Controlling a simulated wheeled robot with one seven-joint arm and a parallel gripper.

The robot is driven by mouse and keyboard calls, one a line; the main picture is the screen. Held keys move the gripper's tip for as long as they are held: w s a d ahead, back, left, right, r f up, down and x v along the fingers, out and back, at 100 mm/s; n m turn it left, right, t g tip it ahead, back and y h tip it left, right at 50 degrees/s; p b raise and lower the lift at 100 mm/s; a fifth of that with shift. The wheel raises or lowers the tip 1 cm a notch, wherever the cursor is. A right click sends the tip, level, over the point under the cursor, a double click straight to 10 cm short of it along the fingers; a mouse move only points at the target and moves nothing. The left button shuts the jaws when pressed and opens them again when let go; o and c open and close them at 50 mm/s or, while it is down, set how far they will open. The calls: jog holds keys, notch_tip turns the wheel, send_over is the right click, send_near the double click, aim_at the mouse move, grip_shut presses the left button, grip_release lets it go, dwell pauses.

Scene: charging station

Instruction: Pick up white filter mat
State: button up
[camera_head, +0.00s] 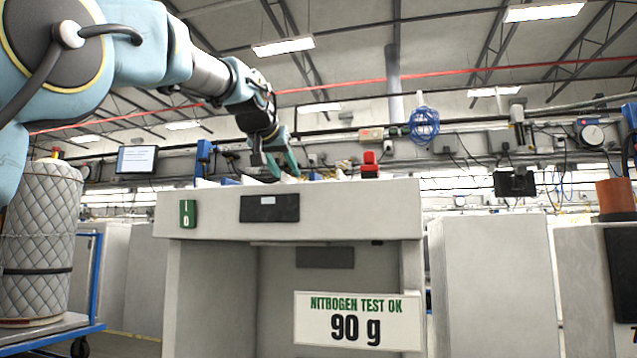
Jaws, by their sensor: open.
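My gripper (276,164) hangs from my arm at upper centre, pointing down, its fingers apart just above the top of the grey charging station (300,222). Several white edges, such as this white piece (204,183), stick up over the station's front edge near the gripper. I cannot tell which of them, if any, is the white filter mat. The station's top surface is hidden by its front, as the view is from low down. I see nothing held between the fingers. Whether the fingertips touch anything is not clear.
A red object (370,165) stands on the station's top, right of my gripper. A sign reading 90 g (358,321) is on the front. A quilted drum (40,240) on a blue cart stands left. Grey cabinets (497,285) stand right.

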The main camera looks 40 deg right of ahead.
aim_at(290, 177)
jog(key=p+x, duration=0.1)
jog(key=x, duration=0.2)
jog(key=shift+d+f, duration=0.15)
jog(key=shift+d, duration=0.05)
grip_shut()
dwell(0.5)
